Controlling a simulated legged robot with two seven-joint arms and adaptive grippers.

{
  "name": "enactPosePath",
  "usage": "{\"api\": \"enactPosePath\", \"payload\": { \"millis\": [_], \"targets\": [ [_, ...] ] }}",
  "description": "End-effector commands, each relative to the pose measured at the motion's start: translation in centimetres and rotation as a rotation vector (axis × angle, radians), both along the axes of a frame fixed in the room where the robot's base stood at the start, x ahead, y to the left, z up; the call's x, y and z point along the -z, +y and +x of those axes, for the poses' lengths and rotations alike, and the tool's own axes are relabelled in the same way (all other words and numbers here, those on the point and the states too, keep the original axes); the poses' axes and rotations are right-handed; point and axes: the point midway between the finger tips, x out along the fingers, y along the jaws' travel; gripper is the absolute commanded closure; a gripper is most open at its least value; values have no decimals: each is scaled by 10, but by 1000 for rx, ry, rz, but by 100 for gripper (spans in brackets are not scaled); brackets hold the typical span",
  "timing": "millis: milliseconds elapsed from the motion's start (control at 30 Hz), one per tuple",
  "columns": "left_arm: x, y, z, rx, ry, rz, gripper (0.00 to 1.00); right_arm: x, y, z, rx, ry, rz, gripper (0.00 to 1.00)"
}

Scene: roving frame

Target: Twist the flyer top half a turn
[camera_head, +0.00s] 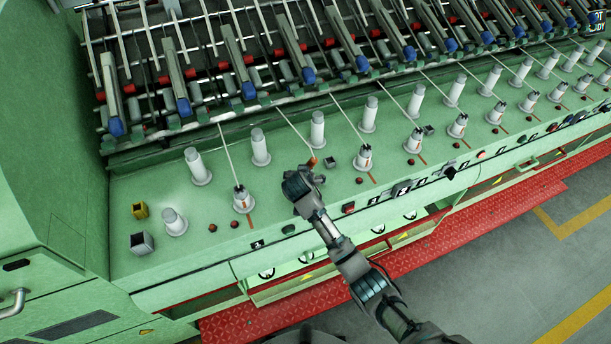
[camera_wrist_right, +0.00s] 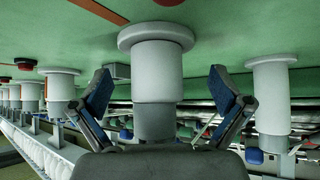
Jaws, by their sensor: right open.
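In the head view my right gripper (camera_head: 303,183) is over the front row of flyer tops on the green machine deck and covers the one below it. In the right wrist view, which is upside down, that flyer top (camera_wrist_right: 156,60) is a white cylinder with a flange on the deck and a grey end. The open fingers of my right gripper (camera_wrist_right: 158,92) stand on either side of it with visible gaps. The grey end runs out of sight behind the gripper body. My left gripper is not in view.
Neighbouring flyer tops stand left (camera_head: 242,200) and right (camera_head: 364,158). A back row of white cylinders (camera_head: 260,147) is behind. A small dark cube (camera_head: 330,163) and red buttons (camera_head: 359,181) are on the deck near the gripper. A red step (camera_head: 240,325) runs along the front.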

Motion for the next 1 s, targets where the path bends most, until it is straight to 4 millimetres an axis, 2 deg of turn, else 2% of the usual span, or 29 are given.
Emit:
{"api": "enactPosePath", "payload": {
  "millis": [67,300,567,800,1000],
  "targets": [
    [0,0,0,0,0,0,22,0,-2,0,-59,0,2,0],
    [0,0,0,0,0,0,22,-1,-4,1,-434,-4,2,0],
    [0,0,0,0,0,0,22,0,-2,1,-599,0,-1,0],
    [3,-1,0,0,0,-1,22,1,-3,2,-924,2,-2,0],
    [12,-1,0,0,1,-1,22,1,-1,1,-1083,1,0,0]
  ]
}}
